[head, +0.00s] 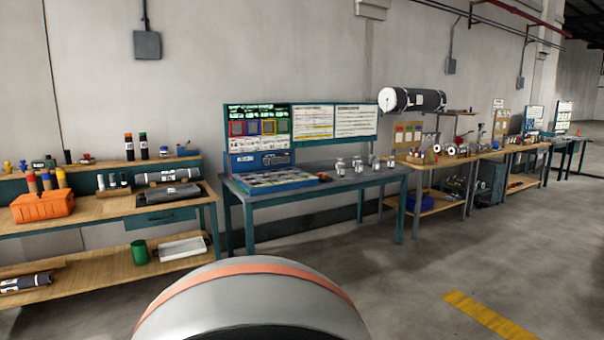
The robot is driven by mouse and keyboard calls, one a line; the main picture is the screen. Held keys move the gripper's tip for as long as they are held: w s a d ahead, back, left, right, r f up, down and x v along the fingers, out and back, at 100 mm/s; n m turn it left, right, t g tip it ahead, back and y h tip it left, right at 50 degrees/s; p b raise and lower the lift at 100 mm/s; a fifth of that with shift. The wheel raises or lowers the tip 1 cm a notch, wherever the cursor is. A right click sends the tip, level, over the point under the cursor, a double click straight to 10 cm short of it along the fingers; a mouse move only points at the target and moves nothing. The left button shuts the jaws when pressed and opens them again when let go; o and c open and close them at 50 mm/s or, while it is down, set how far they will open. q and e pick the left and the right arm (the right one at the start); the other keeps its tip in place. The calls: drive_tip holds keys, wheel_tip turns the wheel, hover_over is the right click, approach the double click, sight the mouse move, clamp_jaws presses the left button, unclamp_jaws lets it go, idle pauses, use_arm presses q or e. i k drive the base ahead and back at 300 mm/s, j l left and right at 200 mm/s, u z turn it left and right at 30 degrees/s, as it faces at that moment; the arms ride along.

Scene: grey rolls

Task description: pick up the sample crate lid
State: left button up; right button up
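I cannot pick out a sample crate lid for certain at this distance. A low blue case (283,189) with a flat, patterned multi-coloured top lies on the left part of the teal-framed table (350,178), below an upright display. An orange box (42,206) sits on the wooden bench at the left. A flat dark slab (172,196) lies on that bench, right of the orange box. Neither of my grippers is in view.
Several small metal jars (340,166) stand on the teal table. The bench's lower shelf (95,275) holds a green cup (139,252) and a white tray (181,248). More workbenches (480,157) continue right. The concrete floor (420,270) in front is clear.

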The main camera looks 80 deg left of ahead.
sight(47, 195)
drive_tip(key=u, duration=4.1)
drive_tip(key=i, duration=2.75)
drive_tip(key=i+z, duration=0.15)
drive_tip(key=i, duration=0.3)
drive_tip(key=i+j+z, duration=0.2)
drive_tip(key=i, duration=0.2)
drive_tip(key=i+j+z, duration=0.15)
drive_tip(key=i, duration=0.3)
